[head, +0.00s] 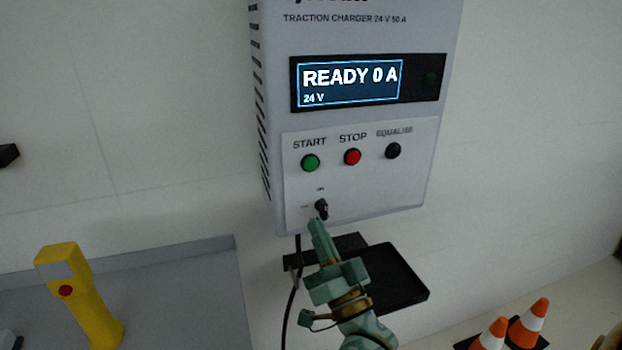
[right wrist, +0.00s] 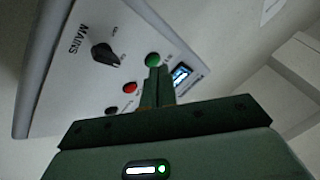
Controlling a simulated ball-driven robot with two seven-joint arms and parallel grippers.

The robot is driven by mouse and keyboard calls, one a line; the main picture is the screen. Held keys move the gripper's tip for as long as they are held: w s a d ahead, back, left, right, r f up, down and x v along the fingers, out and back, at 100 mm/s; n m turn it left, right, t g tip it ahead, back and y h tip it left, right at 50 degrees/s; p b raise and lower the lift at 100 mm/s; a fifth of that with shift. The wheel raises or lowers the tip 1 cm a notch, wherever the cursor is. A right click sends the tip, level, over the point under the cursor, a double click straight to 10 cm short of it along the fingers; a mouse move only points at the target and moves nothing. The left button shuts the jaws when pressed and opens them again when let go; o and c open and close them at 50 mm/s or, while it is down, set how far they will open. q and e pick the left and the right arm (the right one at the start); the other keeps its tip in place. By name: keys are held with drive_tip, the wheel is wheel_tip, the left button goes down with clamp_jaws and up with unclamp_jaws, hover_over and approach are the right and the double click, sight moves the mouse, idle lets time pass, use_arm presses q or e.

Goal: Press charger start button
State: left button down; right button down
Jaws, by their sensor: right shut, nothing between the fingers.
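The grey traction charger (head: 350,205) hangs on the wall in the head view. Its display (head: 350,82) reads READY 0 A, 24 V. The green START button (head: 310,163) is at the left of the row, beside the red STOP button (head: 352,157) and the black EQUALISE button (head: 393,151). A black mains switch (head: 321,208) sits below START. My right gripper (head: 318,228) is shut and empty, its tip just below the switch in the picture. In the right wrist view the fingertips (right wrist: 158,72) overlap the lower edge of the green button (right wrist: 152,60); contact cannot be told. My left gripper is not in view.
A black shelf (head: 400,280) is below the charger, behind my right arm. A black cable (head: 291,300) hangs from the charger. A yellow post (head: 85,300) with a red button stands at left. Orange cones (head: 528,325) stand at lower right.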

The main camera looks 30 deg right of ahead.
sight(311, 164)
drive_tip(key=s+d+r+m+t+h, duration=0.1)
drive_tip(key=s+r+t+h, duration=0.1)
drive_tip(key=r, duration=0.5)
drive_tip(key=shift+s+r+m, duration=0.15)
drive_tip(key=shift+s+m, duration=0.25)
drive_tip(key=shift+s, duration=0.35)
drive_tip(key=shift+w+d+b, duration=0.35)
drive_tip(key=shift+w, duration=1.1)
drive_tip(key=shift+w+d+b, duration=0.3)
drive_tip(key=shift+w+b, duration=0.1)
drive_tip(key=shift+w, duration=1)
drive_tip(key=shift+w+d+b, duration=0.35)
drive_tip(key=shift+w, duration=1.1)
drive_tip(key=shift+w, duration=0.15)
drive_tip(key=shift+w, duration=0.15)
drive_tip(key=shift+w+d, duration=0.1)
